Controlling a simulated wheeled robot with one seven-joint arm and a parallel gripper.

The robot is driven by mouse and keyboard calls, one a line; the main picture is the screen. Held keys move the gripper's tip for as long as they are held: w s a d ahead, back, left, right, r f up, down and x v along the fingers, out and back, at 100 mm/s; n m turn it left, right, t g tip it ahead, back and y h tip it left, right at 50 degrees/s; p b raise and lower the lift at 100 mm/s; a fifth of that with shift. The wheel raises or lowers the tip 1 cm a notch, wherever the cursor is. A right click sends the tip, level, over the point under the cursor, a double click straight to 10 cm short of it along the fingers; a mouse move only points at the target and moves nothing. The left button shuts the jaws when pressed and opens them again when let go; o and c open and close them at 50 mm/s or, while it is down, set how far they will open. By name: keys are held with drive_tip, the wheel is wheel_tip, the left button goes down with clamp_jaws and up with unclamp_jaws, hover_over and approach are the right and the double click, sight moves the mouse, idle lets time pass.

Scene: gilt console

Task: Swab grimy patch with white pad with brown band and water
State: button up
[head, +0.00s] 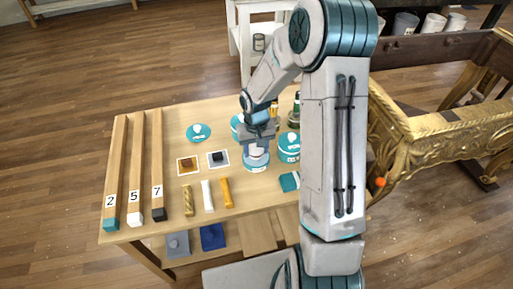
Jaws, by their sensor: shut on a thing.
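My gripper (258,146) points down over a white and teal jar (257,163) near the middle of the wooden table. It is shut on a small pale thing at the jar's top. I cannot tell whether this is the white pad with brown band or part of the jar. A round teal piece with a white emblem (198,132) lies at the back left of the table; it may be a lid. The gilt console (430,121) stands at the right, partly behind my arm. I cannot make out a grimy patch on it. The water cannot be told among the jars.
Another teal-topped jar (289,147) stands close right of the gripper. Two small sample cards (188,164) and several short sticks (207,196) lie to the left. Numbered bars (134,165) line the left edge. An orange ball (380,182) shows at the console.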

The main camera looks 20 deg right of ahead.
drive_tip(key=shift+f+b, duration=0.45)
drive_tip(key=shift+f, duration=0.15)
idle(1.3)
drive_tip(key=shift+r, duration=0.1)
drive_tip(key=shift+r+p, duration=2.6)
drive_tip(key=shift+r, duration=0.9)
drive_tip(key=shift+f, duration=0.15)
